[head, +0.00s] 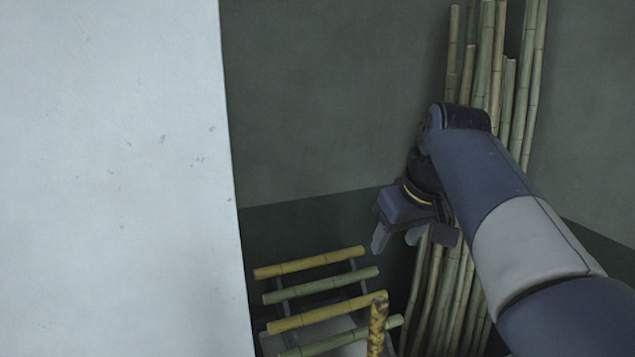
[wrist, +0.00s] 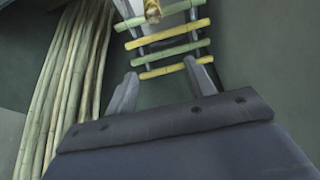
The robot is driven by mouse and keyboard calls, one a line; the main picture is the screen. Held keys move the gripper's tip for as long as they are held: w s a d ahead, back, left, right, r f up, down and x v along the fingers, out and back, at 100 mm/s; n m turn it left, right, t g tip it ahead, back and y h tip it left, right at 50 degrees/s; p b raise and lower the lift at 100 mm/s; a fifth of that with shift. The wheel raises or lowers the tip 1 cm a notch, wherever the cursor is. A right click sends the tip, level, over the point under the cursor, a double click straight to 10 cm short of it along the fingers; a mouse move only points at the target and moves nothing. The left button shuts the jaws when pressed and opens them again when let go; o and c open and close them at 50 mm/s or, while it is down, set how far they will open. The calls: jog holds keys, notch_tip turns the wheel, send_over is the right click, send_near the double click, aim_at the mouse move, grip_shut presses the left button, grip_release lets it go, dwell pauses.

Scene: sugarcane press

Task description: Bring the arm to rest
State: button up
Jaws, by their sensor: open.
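My gripper (head: 396,240) hangs at the end of my bent arm, which comes in from the right in the head view. Its two fingers are apart with nothing between them. In the wrist view my gripper (wrist: 160,85) also shows open and empty, with the rack of cane beyond the fingers. The gripper is in front of the tall cane stalks, to the upper right of the rack in the head view. No cane touches the fingers as far as I can see.
A rack holds several yellow and green cane pieces (head: 310,262) at the bottom. A spotted upright cane piece (head: 377,325) stands at its right. Tall stalks (head: 485,60) lean in the corner behind my arm. A pale wall or panel (head: 110,180) fills the left.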

send_over(379, 299)
notch_tip(379, 299, down, 9)
jog(key=shift+b, duration=0.35)
jog(key=shift+r, duration=0.3)
jog(key=shift+r+p, duration=0.1)
jog(key=shift+p, duration=0.2)
